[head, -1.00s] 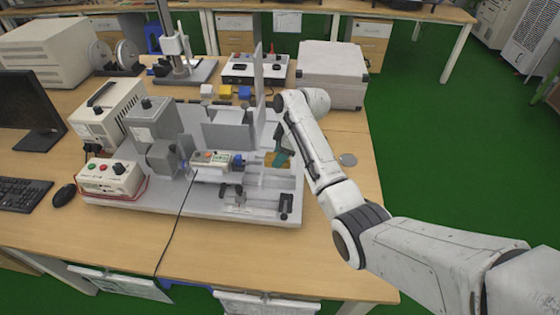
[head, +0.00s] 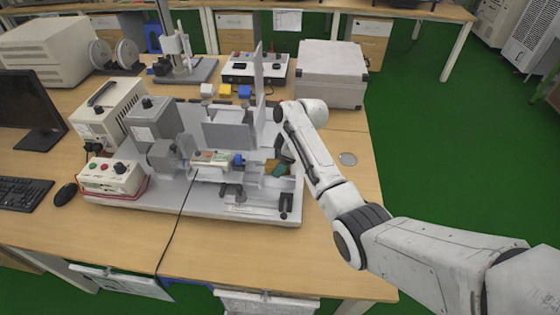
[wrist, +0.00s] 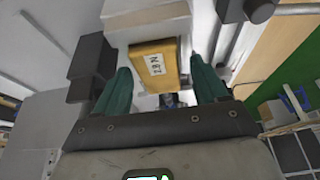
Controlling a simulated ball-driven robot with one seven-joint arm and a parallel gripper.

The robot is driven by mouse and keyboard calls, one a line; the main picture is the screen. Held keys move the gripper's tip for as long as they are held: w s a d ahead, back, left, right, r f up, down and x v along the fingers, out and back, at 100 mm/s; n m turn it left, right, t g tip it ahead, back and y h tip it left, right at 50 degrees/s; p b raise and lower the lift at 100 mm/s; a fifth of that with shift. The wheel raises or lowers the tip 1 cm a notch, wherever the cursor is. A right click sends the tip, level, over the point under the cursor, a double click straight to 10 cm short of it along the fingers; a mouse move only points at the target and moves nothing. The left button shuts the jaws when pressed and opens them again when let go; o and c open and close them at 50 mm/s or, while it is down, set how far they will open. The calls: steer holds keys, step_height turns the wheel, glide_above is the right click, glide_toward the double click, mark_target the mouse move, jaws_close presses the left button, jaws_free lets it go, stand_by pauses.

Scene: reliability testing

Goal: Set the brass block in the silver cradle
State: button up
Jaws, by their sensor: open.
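The brass block (head: 270,167) is a small yellow-gold piece at the right end of the grey test rig in the head view. In the wrist view the brass block (wrist: 153,66) shows a white label and lies between the two green fingers of my gripper (wrist: 160,70). The fingers are spread, with a visible gap on each side of it. In the head view my gripper (head: 284,165) is low beside the block, partly hidden by my arm. I cannot tell the silver cradle apart from the rig's other grey parts.
The grey rig base (head: 205,203) carries upright panels (head: 228,135) and a small device with a blue knob (head: 238,159). A control box (head: 110,177) stands at left, a large grey case (head: 332,72) behind. The table front is clear.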

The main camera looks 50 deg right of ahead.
steer(key=v, duration=1.2)
steer(key=shift+b, duration=0.35)
steer(key=shift+r, duration=0.1)
steer(key=s+a+f+m+h, duration=0.1)
steer(key=s+a+f, duration=0.2)
steer(key=a, duration=0.3)
steer(key=s+a+f+m, duration=0.2)
steer(key=s+a+f, duration=0.1)
steer(key=s+a, duration=0.15)
steer(key=s+a+f+m+h, duration=0.1)
steer(key=s+a+f, duration=0.15)
steer(key=a, duration=0.35)
steer(key=s+a+m+t, duration=0.25)
steer(key=s+a, duration=0.25)
steer(key=s, duration=0.5)
steer(key=s+d+f+m+g+h, duration=0.1)
steer(key=s+f+g, duration=0.4)
steer(key=s, duration=0.6)
steer(key=shift+s+f+m, duration=0.15)
steer(key=shift+s+m, duration=0.05)
steer(key=shift+m, duration=0.25)
